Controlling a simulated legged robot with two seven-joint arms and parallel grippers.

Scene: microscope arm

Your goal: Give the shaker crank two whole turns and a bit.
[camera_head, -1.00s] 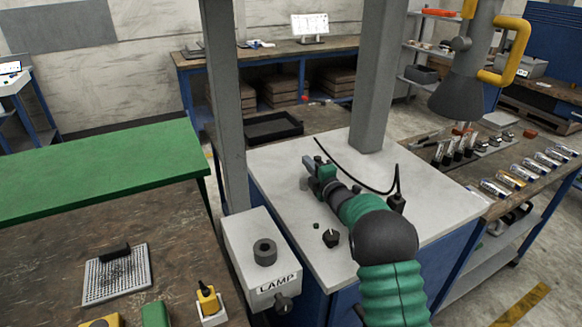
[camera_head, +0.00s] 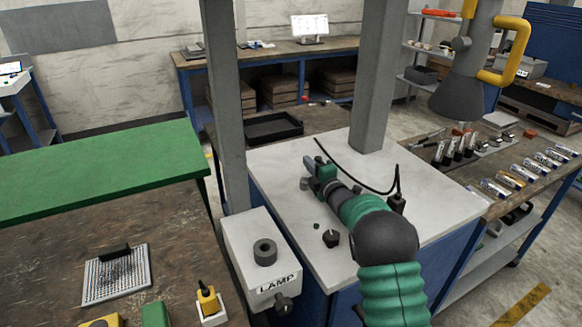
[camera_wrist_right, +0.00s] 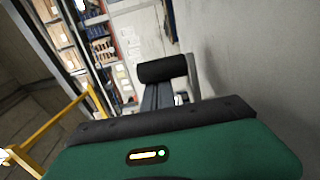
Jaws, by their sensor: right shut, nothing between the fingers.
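My right gripper (camera_head: 309,163) is at the end of the green and black arm, low over the pale bench top (camera_head: 285,215). It is shut and looks empty. In the right wrist view, a black cylinder (camera_wrist_right: 163,68) with a grey piece at its right end lies just beyond the dark fingers (camera_wrist_right: 158,97). It looks like a crank handle, but I cannot be sure. The fingers overlap it in the picture; contact cannot be told. In the head view no crank shows clearly, and my arm covers part of the bench. My left gripper is out of view.
A black knob (camera_head: 331,239) and a black cable (camera_head: 365,187) are close to my arm. A black tray (camera_head: 272,127) lies behind.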

